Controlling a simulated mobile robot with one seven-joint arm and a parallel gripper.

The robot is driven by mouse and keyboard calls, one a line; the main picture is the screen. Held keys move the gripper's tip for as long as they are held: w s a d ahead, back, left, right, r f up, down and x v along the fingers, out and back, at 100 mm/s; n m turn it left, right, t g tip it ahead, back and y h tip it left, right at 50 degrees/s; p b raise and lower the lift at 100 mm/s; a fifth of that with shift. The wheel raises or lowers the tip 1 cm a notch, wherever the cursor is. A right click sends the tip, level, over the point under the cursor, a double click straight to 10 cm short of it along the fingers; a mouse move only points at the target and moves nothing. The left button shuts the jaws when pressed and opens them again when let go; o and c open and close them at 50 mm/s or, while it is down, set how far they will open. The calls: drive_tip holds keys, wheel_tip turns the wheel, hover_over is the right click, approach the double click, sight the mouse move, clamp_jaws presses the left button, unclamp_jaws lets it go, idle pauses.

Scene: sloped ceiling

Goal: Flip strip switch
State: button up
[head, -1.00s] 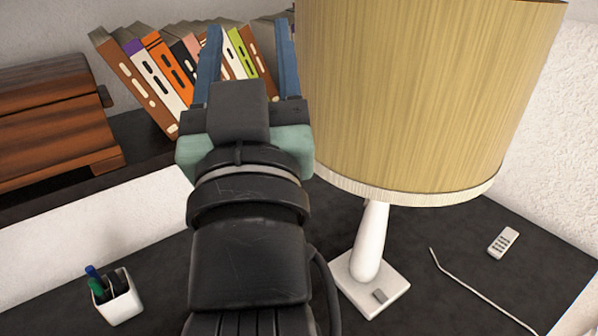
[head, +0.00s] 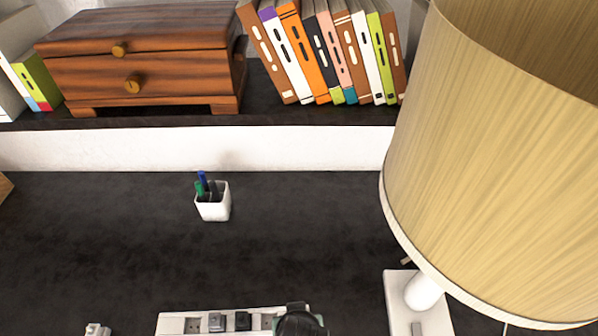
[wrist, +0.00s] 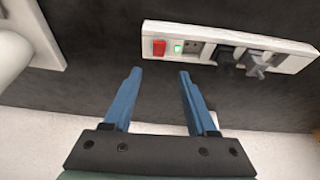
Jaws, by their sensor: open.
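A white power strip (head: 173,324) lies on the dark desk at the bottom of the head view, partly cut off and partly covered by my arm. The wrist view shows the strip (wrist: 298,62) with a red switch (wrist: 159,47) at its left end. A lit green light (wrist: 178,47) is beside the switch, and dark plugs sit in sockets further right. My gripper (wrist: 160,72) is open and empty, with its two blue fingers pointing toward the strip's switch end. The fingertips appear just short of the switch in the picture; their exact distance is unclear. In the head view the fingers are hidden.
A large lamp (head: 490,160) stands right of the strip; its white base (head: 396,290) is close by. A pen cup (head: 213,205) stands further back. A wooden box (head: 150,65) and leaning books (head: 325,50) are on the rear shelf. The desk's middle left is clear.

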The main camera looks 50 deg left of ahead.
drive_tip(key=x, duration=0.8)
drive_tip(key=shift+w+f, duration=0.2)
drive_tip(key=shift+f, duration=0.1)
clamp_jaws()
